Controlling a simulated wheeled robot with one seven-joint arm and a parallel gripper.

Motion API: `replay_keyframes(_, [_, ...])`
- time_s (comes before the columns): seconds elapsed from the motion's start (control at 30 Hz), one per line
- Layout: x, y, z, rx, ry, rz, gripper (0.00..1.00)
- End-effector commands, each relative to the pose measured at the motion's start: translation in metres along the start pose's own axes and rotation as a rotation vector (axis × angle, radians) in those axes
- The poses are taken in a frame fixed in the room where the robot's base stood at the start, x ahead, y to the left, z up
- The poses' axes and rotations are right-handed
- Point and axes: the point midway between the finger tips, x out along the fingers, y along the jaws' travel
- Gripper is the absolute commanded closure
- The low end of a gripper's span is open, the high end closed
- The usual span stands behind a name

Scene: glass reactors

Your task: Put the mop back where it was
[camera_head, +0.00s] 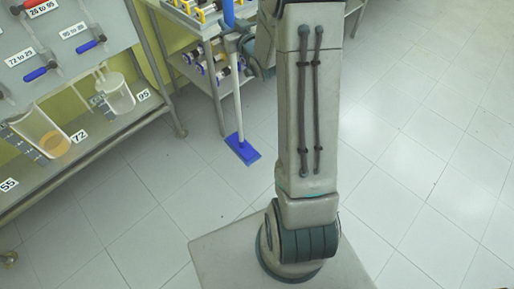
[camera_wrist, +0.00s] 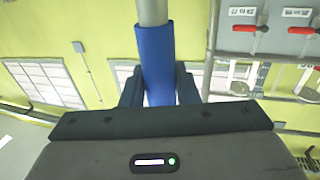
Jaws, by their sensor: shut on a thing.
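The mop (camera_head: 237,105) stands nearly upright in the head view, left of my arm. It has a light grey pole, a blue grip section and a flat blue head low over the floor tiles. I cannot tell whether the head touches the floor. My gripper (camera_head: 234,42) is shut around the pole's upper part. In the wrist view, the mop's blue grip (camera_wrist: 155,50) sits between the two dark fingers of my gripper (camera_wrist: 160,90), with the grey pole above it. Part of the gripper is hidden behind my arm in the head view.
A metal shelf trolley (camera_head: 196,75) with bottles stands just behind the mop. A reactor rack (camera_head: 100,135) with beakers and red and blue valve handles is at the left. The tiled floor (camera_head: 430,130) at the right is clear.

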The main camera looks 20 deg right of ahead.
Motion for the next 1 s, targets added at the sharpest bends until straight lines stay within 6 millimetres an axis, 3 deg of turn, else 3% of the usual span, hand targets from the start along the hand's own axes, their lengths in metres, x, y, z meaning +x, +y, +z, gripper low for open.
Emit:
replay_keyframes(0.03, [-0.003,0.007,0.013,-0.002,0.008,-0.001,0.99])
replay_keyframes(1.0, [-0.069,0.091,0.147,-0.001,0.018,-0.075,0.99])
